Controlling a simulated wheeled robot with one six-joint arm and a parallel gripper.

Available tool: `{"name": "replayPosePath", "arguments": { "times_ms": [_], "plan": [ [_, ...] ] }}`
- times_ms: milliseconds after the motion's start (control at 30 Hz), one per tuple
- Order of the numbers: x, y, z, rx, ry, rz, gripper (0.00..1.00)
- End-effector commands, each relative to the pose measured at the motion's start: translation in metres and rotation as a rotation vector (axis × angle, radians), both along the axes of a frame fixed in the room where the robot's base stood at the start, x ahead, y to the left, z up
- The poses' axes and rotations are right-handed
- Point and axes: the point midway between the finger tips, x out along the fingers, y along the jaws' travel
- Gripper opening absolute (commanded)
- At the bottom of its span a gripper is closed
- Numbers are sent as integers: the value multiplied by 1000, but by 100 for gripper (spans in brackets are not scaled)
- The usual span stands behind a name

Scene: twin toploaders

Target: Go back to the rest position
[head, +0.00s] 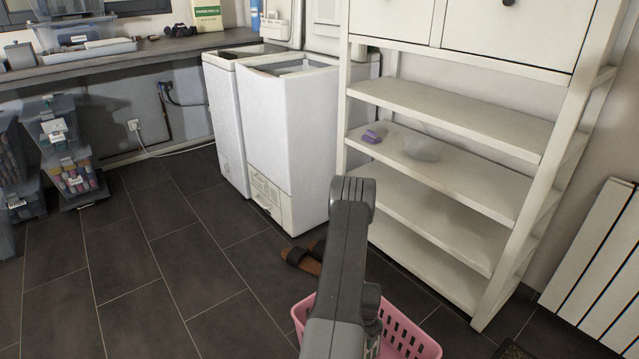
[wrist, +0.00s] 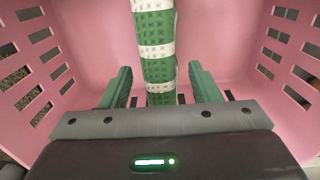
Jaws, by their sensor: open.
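My gripper (wrist: 160,78) shows in the wrist view with its two green fingers apart. It is over or inside a pink basket (wrist: 85,60) with slotted side walls. A green and white banded item (wrist: 155,28), patterned with small marks, lies in the basket and extends between the fingers. I see gaps on both sides of it, so the fingers do not grip it. In the head view, the pink basket (head: 411,338) stands on the floor at the bottom, partly hidden by my arm. My gripper is hidden there.
Two white toploaders (head: 285,140) stand open at the back. A white shelf unit (head: 450,180) to the right holds a small purple item (head: 374,136). Brown slippers (head: 301,260) lie near the basket. A radiator (head: 597,265) is at right.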

Motion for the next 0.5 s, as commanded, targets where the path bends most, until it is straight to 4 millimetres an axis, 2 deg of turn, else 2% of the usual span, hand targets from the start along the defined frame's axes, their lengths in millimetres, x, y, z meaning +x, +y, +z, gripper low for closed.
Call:
{"name": "replayPosePath", "arguments": {
  "times_ms": [33,100,200,500],
  "plan": [
    [0,0,-14,0,1,0,56],
    [0,0,-21,0,0,0,56],
    [2,0,3,-1,-3,0,56],
    [1,0,21,0,-1,0,56]
  ]
}}
